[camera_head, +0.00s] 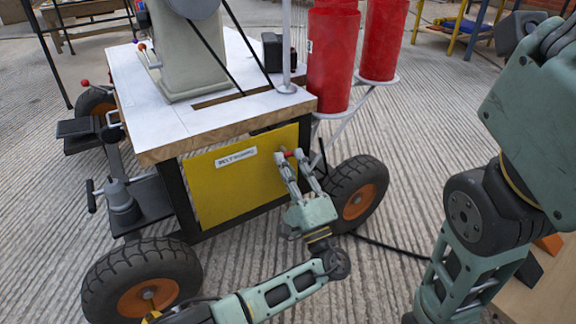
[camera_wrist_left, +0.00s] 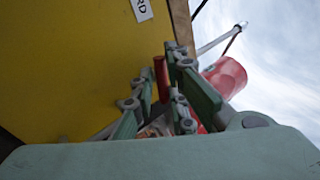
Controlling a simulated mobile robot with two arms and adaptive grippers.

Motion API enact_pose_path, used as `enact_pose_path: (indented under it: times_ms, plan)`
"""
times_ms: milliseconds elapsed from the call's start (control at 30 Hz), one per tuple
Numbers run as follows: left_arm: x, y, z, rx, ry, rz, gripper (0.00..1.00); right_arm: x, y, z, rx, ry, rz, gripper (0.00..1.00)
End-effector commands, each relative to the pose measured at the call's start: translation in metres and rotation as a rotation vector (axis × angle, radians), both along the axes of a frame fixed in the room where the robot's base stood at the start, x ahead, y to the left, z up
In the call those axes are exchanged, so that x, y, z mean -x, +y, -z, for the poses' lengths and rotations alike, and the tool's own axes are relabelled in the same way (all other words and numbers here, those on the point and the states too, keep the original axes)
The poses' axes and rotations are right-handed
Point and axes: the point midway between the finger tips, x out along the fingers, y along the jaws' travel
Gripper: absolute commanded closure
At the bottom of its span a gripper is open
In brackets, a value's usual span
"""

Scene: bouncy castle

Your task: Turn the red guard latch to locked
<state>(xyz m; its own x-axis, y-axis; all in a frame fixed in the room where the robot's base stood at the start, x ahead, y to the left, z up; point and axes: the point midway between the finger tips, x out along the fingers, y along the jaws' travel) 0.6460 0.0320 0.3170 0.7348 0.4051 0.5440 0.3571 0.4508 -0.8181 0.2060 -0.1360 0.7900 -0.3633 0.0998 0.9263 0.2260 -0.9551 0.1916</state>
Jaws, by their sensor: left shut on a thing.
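The red guard latch (camera_head: 288,154) is a small red handle at the upper right of the yellow guard panel (camera_head: 225,185), just below the wooden top's edge. My left gripper (camera_head: 291,157) reaches up to it from below and is shut on it, with a finger on each side. In the left wrist view the red latch (camera_wrist_left: 161,78) shows between the fingers, next to the yellow panel (camera_wrist_left: 70,70). The fingers hide part of it, and I cannot tell its exact angle. My right arm fills the right side of the head view, but its gripper is out of frame.
The panel belongs to a wheeled cart with a white-topped wooden table (camera_head: 215,125) and black tires (camera_head: 355,190). Two red cylinders (camera_head: 332,60) stand behind the table's right corner. A black cable (camera_head: 395,247) lies on the ridged ground right of the cart.

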Motion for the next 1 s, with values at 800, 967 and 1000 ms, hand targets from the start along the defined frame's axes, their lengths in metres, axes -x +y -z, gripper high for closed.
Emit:
enact_pose_path:
  times_ms: [800,967,1000]
  plan:
    - [-0.0004,-0.0019,-0.0022,0.055,-0.047,0.002,0.78,-0.0009,-0.0001,-0.0001,0.0,0.002,0.001,1.0]
    - [-0.0005,-0.0013,-0.0013,0.056,-0.045,0.001,0.71,-0.001,-0.0001,-0.0001,0.0,0.002,0.001,1.0]
    - [-0.0004,-0.0012,-0.001,0.056,-0.044,0.001,0.71,-0.001,-0.0001,-0.0001,0.0,0.002,0.001,1.0]
